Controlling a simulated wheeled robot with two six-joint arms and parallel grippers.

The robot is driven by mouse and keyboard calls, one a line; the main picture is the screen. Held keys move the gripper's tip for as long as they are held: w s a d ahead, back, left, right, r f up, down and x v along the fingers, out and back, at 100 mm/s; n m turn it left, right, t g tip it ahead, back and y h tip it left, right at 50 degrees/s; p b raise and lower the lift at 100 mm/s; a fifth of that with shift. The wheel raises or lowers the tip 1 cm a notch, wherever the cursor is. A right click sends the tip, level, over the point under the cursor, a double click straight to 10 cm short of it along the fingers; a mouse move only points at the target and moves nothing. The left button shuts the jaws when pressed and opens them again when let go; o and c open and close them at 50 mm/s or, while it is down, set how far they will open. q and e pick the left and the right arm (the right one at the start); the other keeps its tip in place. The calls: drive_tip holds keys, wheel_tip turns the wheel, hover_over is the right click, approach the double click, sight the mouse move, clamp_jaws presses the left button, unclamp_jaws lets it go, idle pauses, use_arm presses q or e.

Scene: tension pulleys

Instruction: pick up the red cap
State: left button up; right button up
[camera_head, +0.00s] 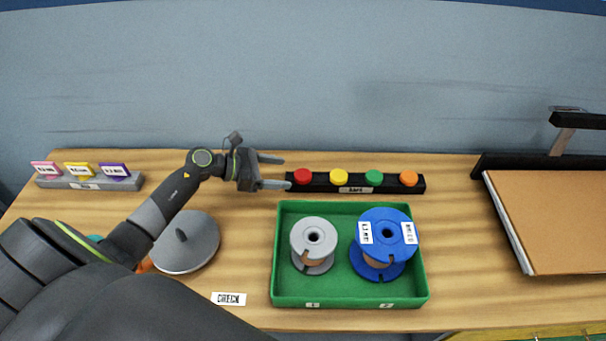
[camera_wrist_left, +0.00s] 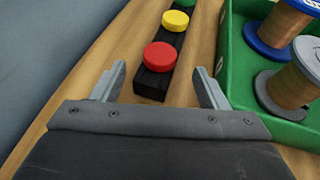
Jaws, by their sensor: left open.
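The red cap (camera_head: 303,176) sits at the left end of a black rack (camera_head: 355,190) near the back of the table. Yellow (camera_head: 338,177), green (camera_head: 374,178) and orange (camera_head: 408,178) caps sit along the same rack to its right. My left gripper (camera_head: 274,172) is open and empty just left of the red cap, its fingers pointing at the rack's end. In the left wrist view the red cap (camera_wrist_left: 160,56) lies ahead of and between the two spread fingertips (camera_wrist_left: 158,82), not touched. My right gripper is not in view.
A green tray (camera_head: 350,303) with a grey spool (camera_head: 314,236) and a blue spool (camera_head: 384,225) stands in front of the rack. A grey disc (camera_head: 188,250) lies beneath my left arm. A grey holder with coloured tags (camera_head: 90,183) is at the far left, a brown board (camera_head: 555,220) at the right.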

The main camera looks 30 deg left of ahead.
sight(303, 174)
use_arm(q)
drive_tip(key=shift+w+d+p, duration=0.3)
drive_tip(key=shift+d, duration=0.05)
drive_tip(key=p+x, duration=0.1)
drive_tip(key=x, duration=0.2)
drive_tip(key=shift+w+d, duration=0.1)
drive_tip(key=shift+w, duration=0.05)
drive_tip(key=shift+w+d+f, duration=0.2)
drive_tip(key=shift+d+f, duration=0.1)
drive_tip(key=shift+f, duration=0.05)
drive_tip(key=c, duration=1.1)
drive_tip(key=shift+o, duration=0.2)
wheel_tip(303, 174, up, 10)
drive_tip(key=shift+b, duration=0.35)
